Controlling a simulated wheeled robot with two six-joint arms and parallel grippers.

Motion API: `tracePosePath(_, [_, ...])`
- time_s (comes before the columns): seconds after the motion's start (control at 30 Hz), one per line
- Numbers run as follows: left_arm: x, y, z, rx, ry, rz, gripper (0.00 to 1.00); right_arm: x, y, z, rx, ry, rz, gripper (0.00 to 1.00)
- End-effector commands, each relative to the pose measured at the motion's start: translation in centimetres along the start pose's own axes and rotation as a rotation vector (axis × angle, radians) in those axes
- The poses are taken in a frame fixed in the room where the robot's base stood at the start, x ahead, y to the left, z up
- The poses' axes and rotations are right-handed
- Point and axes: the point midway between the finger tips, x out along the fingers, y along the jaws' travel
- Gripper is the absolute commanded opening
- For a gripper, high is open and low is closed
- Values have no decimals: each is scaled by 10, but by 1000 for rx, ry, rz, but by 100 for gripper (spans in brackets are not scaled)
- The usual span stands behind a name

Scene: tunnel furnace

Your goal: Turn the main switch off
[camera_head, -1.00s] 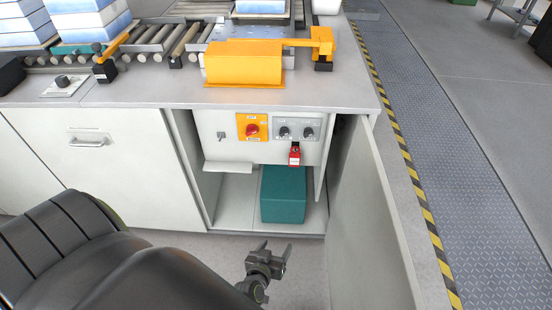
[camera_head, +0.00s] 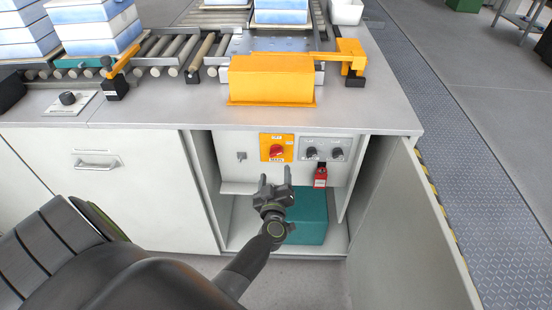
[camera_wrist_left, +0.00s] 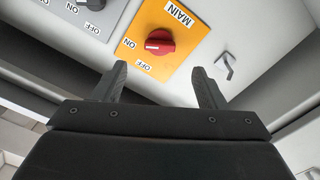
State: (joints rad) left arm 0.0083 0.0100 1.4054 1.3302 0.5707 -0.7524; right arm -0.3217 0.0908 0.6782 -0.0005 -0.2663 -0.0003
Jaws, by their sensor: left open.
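The main switch is a red rotary knob (camera_head: 276,152) on an orange plate (camera_head: 265,140), on the panel inside the open cabinet. In the left wrist view the red knob (camera_wrist_left: 160,42) sits on the orange plate, which is marked MAIN, ON and OFF; the picture is turned over there. My left gripper (camera_head: 275,176) is open and empty, just below the knob and apart from it. In the wrist view its two fingers (camera_wrist_left: 162,85) stand on either side of the line to the knob. My right gripper is not in view.
Two dark knobs (camera_head: 324,154) and a red padlock-like tag (camera_head: 320,177) are right of the main switch. A small toggle (camera_head: 241,156) is left of it. A teal box (camera_head: 312,220) stands below. The open cabinet door (camera_head: 402,235) bounds the right side.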

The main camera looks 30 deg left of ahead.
Motion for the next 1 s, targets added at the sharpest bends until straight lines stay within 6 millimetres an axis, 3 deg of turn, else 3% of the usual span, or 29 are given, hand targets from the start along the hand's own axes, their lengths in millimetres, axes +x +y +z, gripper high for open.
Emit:
tracePosePath(0.2, [47,0,1,1,2,2,65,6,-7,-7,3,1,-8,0])
tracePosePath(0.4, [72,0,2,0,0,1,65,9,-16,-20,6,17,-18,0])
tracePosePath(0.63, [81,0,0,0,-1,0,65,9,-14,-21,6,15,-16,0])
tracePosePath(0.83, [81,0,0,0,-1,0,64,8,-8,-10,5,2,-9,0])
tracePosePath(1.0, [80,0,1,0,-1,0,42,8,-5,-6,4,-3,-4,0])
